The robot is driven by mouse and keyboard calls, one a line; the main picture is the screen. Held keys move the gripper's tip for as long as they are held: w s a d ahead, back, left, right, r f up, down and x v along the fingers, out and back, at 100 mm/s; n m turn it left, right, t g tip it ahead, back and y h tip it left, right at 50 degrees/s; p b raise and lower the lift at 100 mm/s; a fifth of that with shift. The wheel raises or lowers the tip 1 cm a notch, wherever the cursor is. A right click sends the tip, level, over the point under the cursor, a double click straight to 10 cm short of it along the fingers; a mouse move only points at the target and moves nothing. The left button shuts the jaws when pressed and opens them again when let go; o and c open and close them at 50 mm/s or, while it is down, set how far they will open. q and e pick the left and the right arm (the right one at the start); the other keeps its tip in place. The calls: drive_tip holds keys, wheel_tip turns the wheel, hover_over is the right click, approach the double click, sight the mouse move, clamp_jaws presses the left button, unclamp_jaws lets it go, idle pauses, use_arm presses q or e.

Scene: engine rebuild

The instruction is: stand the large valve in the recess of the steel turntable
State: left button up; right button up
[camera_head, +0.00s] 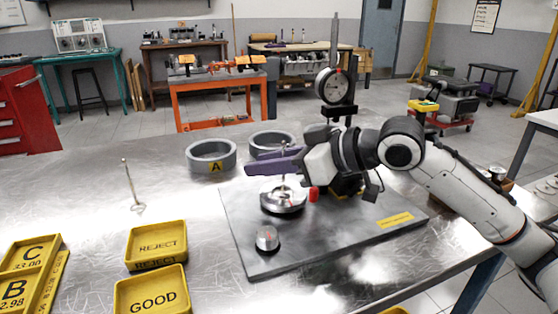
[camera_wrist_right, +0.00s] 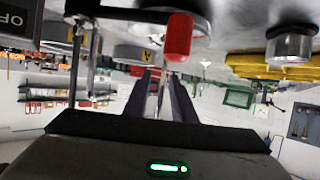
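The steel turntable (camera_head: 283,203) is a shiny round disc on the dark grey plate. A thin valve stem (camera_head: 283,181) rises upright from its middle, and the stem also shows in the wrist view (camera_wrist_right: 162,90). Whether its head is fully seated in the recess is hidden. My right gripper (camera_head: 262,166) is level just above the turntable, at the top of this stem. In the wrist view its two dark fingers (camera_wrist_right: 160,82) stand apart on either side of the stem, with gaps visible. A second valve (camera_head: 130,185) stands head down on the bench at left. My left gripper is out of view.
A dial gauge (camera_head: 333,86) on a post stands behind my right wrist. A red-tipped part (camera_wrist_right: 178,37) is close to the gripper. Grey rings (camera_head: 211,156), yellow REJECT (camera_head: 157,258) and GOOD (camera_head: 135,284) trays and a small round steel part (camera_head: 267,239) stand around. The bench's left middle is mostly clear.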

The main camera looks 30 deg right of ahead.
drive_tip(key=shift+s+d+r, duration=0.15)
drive_tip(key=shift+s+d, duration=0.2)
drive_tip(key=shift+s, duration=0.2)
drive_tip(key=b+v, duration=0.1)
drive_tip(key=v, duration=0.9)
drive_tip(key=shift+s+r, duration=0.25)
drive_tip(key=shift+s, duration=0.05)
drive_tip(key=shift+d, duration=0.25)
